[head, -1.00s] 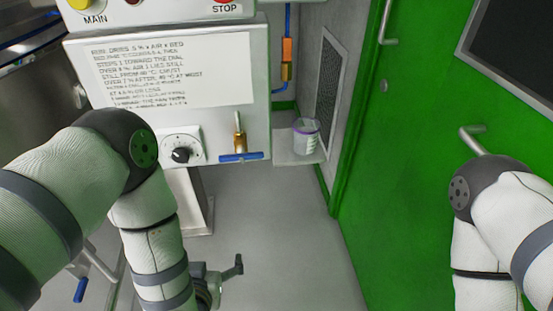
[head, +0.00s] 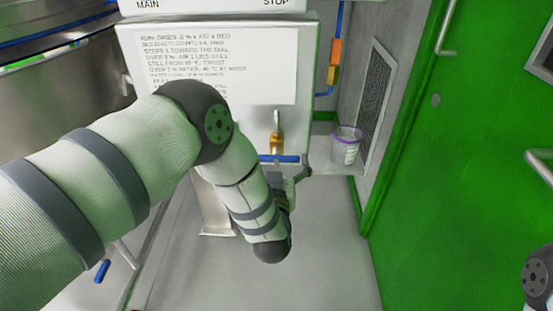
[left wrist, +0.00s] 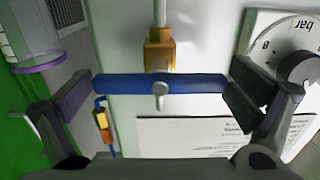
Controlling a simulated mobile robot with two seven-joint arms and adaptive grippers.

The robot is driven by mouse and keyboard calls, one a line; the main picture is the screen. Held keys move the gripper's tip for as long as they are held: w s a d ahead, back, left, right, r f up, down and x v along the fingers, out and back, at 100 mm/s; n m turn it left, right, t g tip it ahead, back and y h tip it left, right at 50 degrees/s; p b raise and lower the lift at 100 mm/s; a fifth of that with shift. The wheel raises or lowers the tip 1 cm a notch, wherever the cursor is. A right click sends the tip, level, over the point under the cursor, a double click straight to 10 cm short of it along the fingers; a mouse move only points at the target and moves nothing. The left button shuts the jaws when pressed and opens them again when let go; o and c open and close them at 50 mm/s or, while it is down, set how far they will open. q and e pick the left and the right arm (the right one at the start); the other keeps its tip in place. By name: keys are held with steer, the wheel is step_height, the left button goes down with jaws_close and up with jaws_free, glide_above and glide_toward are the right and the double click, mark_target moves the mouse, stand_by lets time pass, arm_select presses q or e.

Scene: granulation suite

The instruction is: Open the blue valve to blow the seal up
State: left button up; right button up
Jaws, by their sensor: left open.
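The blue valve handle (head: 280,158) is a crosswise bar below a brass fitting (head: 276,142) on the front of the white panel. In the left wrist view the blue handle (left wrist: 190,84) lies level across the picture, with a pale stud at its middle. My left gripper (left wrist: 160,95) is open, with one finger near each end of the handle; I cannot tell whether they touch it. In the head view the left gripper (head: 293,174) is at the handle, partly hidden by my forearm. My right gripper is out of view.
A tub with a purple rim (head: 345,147) stands on a small shelf close right of the handle. A dial marked bar (left wrist: 290,50) is beside the right finger. A notice (head: 215,65) covers the panel. Another blue lever (head: 101,271) is low at left. A green door (head: 455,170) stands right.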

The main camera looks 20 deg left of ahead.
arm_select(q)
steer(key=c, duration=0.9)
steer(key=n, duration=0.3)
steer(key=shift+r+p, duration=0.1)
steer(key=shift+p, duration=0.3)
steer(key=n, duration=0.4)
steer(key=shift+p, duration=0.3)
steer(key=n, duration=0.6)
steer(key=shift+n, duration=2.5)
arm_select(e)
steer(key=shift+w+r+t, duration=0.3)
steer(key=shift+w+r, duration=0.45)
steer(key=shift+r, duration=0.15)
